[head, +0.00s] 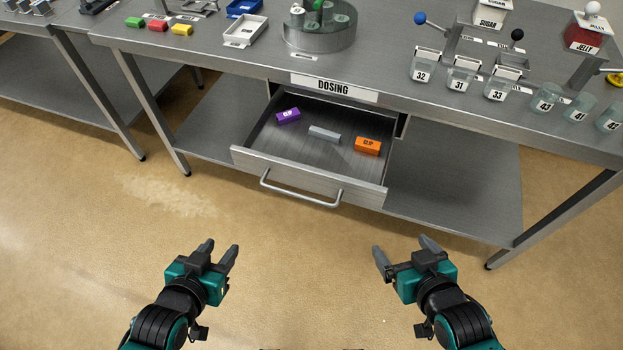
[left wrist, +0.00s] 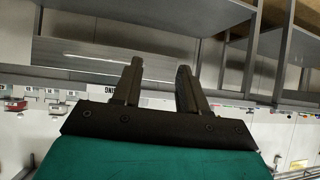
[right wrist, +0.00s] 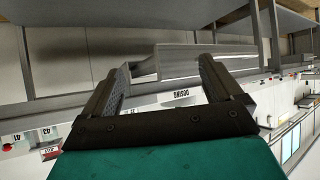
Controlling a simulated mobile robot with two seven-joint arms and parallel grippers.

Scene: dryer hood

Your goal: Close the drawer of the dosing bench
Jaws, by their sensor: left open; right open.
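The drawer (head: 308,148) of the dosing bench (head: 238,62) stands pulled out below the DOSING label (head: 334,88). A bar handle (head: 300,194) runs across its front panel. Inside lie a purple clip (head: 288,115), a grey block (head: 324,134) and an orange clip (head: 367,146). My left gripper (head: 221,253) is open and empty, in front of the drawer and to its left. My right gripper (head: 404,252) is open and empty, in front and to the right. Neither touches the drawer. The drawer front also shows in the right wrist view (right wrist: 205,60).
Numbered glass cups (head: 497,88), a round grey stand (head: 320,36), a white tray (head: 245,30) and coloured blocks (head: 158,25) stand on the bench top. A lower shelf (head: 455,185) and bench legs flank the drawer. The floor (head: 305,275) between my grippers and the drawer is clear.

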